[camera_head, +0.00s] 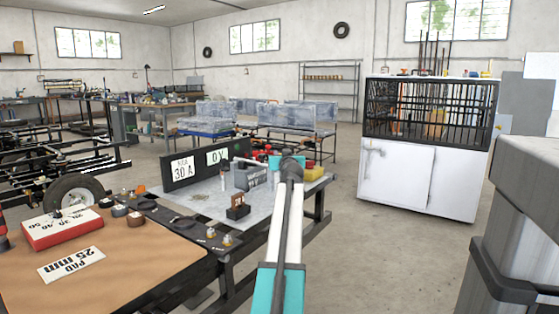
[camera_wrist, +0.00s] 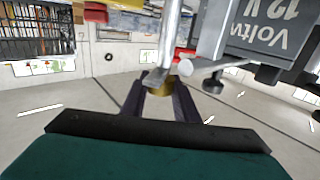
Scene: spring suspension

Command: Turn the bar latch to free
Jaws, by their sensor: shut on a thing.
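My gripper (camera_wrist: 160,92) has its dark fingers on either side of a short brass-coloured round piece (camera_wrist: 158,84) in the wrist view and is shut on it. A grey metal bar (camera_wrist: 155,77) and a pale upright post (camera_wrist: 171,35) meet just at that piece. I cannot tell for sure whether these belong to the bar latch. A grey box marked "Volt" and "12 V" (camera_wrist: 262,38) is close by on the right, upside down. In the head view my teal and white arm reaches over the bench (camera_head: 205,198), hiding the fingers and what they hold.
A pale rod with a rounded end (camera_wrist: 196,67) points towards the fingers from the right. On the bench are a grey box (camera_head: 250,176), a black sign (camera_head: 192,166) and a small brown-black block (camera_head: 238,209). A white cabinet (camera_head: 410,176) stands behind, with clear floor before it.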

